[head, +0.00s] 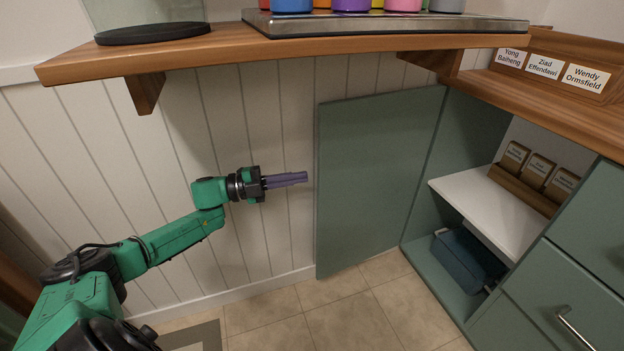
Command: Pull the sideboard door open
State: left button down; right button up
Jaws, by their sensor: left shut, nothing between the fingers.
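The sideboard door (370,185) is a flat green panel, swung wide open on the left side of the sideboard (560,270). Its inner face shows, and no handle shows on it. My left gripper (304,178) has purple fingers, shut and empty. In the picture its tips end just left of the door's free edge; I cannot tell whether they touch it. My right gripper is not in view.
The open compartment has a white shelf (470,205) with a wooden card holder (520,190) and a blue box (465,262) below. A wooden wall shelf (230,50) overhangs the arm. Drawers with a metal handle (574,328) stand at right. Tiled floor (340,320) is clear.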

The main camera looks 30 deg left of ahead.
pick_arm(q)
jog(key=a+f+m+t+y+p, duration=0.25)
jog(key=m+y, duration=0.25)
jog(key=m, duration=1.2)
jog(key=a+f+m+t+y+p, duration=0.25)
jog(key=m+y, duration=0.25)
jog(key=m, duration=1.1)
pick_arm(e)
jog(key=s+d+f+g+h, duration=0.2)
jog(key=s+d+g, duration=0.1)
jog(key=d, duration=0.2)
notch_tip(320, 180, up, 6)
jog(key=b, duration=0.4)
pick_arm(q)
jog(key=shift+n, duration=0.3)
jog(key=x, duration=0.3)
jog(key=b+x, duration=0.1)
jog(key=x, duration=0.6)
jog(key=shift+w+d+f+b, duration=0.2)
jog(key=shift+d+f+b, duration=0.1)
jog(key=shift+d, duration=0.2)
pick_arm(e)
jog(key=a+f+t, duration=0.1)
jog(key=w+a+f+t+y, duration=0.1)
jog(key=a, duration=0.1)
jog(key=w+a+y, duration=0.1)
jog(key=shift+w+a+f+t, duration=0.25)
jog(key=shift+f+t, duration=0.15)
